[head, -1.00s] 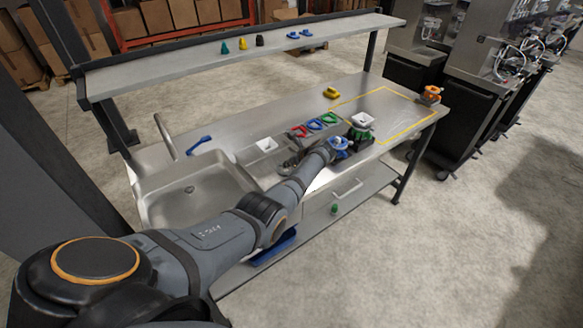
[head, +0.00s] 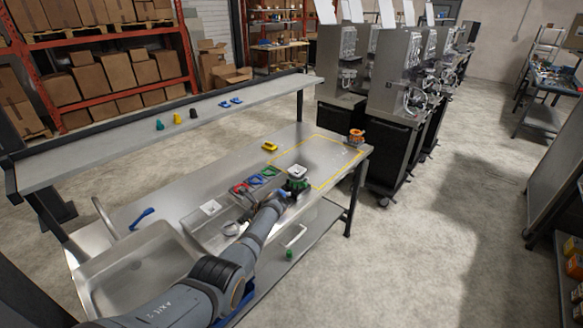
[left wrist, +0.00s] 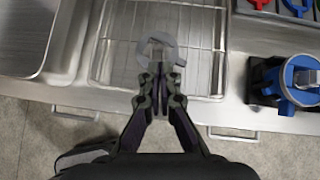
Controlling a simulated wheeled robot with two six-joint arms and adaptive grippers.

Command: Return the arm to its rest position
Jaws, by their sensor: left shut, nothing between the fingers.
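My left arm (head: 205,285) reaches in from the bottom of the head view over the front of the steel workbench (head: 215,165). My left gripper (left wrist: 160,76) shows best in the left wrist view, above a wire rack (left wrist: 200,25). Its fingers are together and hold nothing. A grey ring-shaped piece (left wrist: 142,50) shows just beyond the fingertips; whether they touch it I cannot tell. My right gripper is not in view.
A blue item on a dark base (left wrist: 298,85) stands right of my gripper. A sink (head: 135,270) is at the left. Red, blue and green holders (head: 256,180), a white-topped green item (head: 298,172) and an orange item (head: 356,136) stand on the bench.

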